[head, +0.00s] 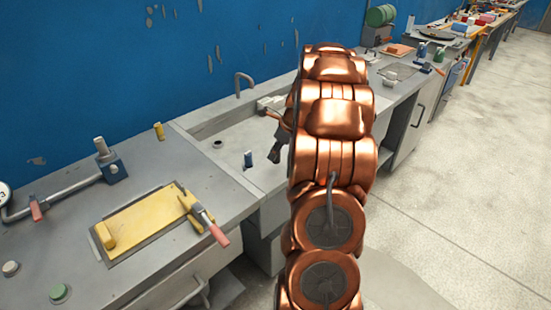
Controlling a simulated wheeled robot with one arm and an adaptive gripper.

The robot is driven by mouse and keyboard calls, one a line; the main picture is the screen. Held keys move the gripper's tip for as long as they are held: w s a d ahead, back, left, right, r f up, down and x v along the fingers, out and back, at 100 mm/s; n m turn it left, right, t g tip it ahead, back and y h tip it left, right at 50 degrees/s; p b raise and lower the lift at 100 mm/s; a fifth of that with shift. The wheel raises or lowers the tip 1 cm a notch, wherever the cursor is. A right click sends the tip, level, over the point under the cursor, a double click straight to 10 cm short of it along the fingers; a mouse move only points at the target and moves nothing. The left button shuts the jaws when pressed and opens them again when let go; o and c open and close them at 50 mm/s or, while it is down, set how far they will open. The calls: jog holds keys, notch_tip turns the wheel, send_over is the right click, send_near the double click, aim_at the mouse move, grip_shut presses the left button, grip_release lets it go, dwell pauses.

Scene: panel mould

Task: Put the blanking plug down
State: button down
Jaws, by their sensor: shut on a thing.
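My copper-coloured arm (330,150) fills the middle of the head view and hides much of what is behind it. My gripper (276,148) shows only in part as dark fingers at the left edge of the arm, over the right part of the sink area. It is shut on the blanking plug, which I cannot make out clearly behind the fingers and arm. Whether the plug touches the surface below cannot be told.
A sink basin (215,125) with a tap (243,82) lies left of my gripper. A yellow panel mould (145,222) with a clamp lies on the left bench. Cluttered benches run along the wall to the right; the floor (460,190) is clear.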

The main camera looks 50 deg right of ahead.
aim_at(276, 159)
jog(key=shift+f+p, duration=0.45)
jog(key=shift+f, duration=1.2)
jog(key=shift+f, duration=0.15)
jog(key=c, duration=0.9)
grip_release()
